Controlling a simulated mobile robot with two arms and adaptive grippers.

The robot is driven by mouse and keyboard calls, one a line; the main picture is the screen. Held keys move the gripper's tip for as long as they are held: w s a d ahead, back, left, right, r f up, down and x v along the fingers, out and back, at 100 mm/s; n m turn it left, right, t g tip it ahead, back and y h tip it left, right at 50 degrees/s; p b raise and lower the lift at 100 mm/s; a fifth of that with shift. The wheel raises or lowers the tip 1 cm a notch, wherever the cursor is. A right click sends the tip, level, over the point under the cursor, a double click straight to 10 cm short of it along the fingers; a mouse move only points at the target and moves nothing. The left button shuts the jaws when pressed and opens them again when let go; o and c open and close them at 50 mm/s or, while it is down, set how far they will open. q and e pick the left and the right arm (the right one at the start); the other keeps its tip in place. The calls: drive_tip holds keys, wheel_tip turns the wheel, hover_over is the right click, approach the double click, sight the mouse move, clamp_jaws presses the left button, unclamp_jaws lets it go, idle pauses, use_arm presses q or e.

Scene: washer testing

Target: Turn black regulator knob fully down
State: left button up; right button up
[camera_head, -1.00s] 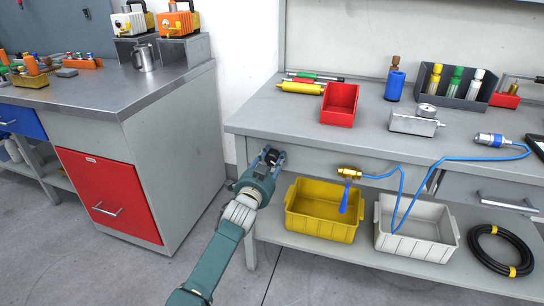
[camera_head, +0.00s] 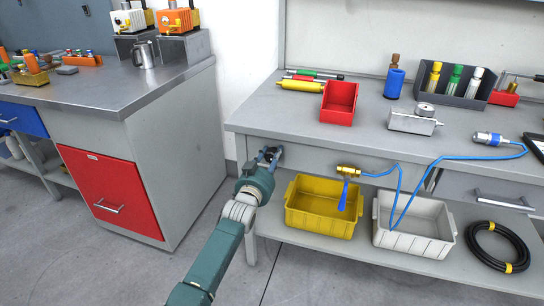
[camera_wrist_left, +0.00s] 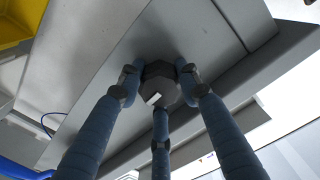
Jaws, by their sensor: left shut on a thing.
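The black regulator knob (camera_wrist_left: 160,84) sits on the front face of the grey workbench, near its left end. In the left wrist view it is a dark faceted knob with a small white mark on its lower part. My left gripper (camera_head: 268,156) is at the knob, and its blue-grey fingers (camera_wrist_left: 160,95) close around it from several sides. The knob is mostly hidden by the fingers in the head view (camera_head: 271,152). My right gripper is not in view.
A brass valve (camera_head: 349,171) with a blue handle and blue hose is on the bench front, right of the knob. Yellow (camera_head: 318,222) and white (camera_head: 412,240) bins stand on the lower shelf. A cabinet with a red drawer (camera_head: 108,196) stands left, across a gap.

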use_arm(q)
drive_tip(key=shift+d+f, duration=0.1)
drive_tip(key=o, duration=1.1)
drive_tip(key=shift+o, duration=0.3)
drive_tip(key=v, duration=1.2)
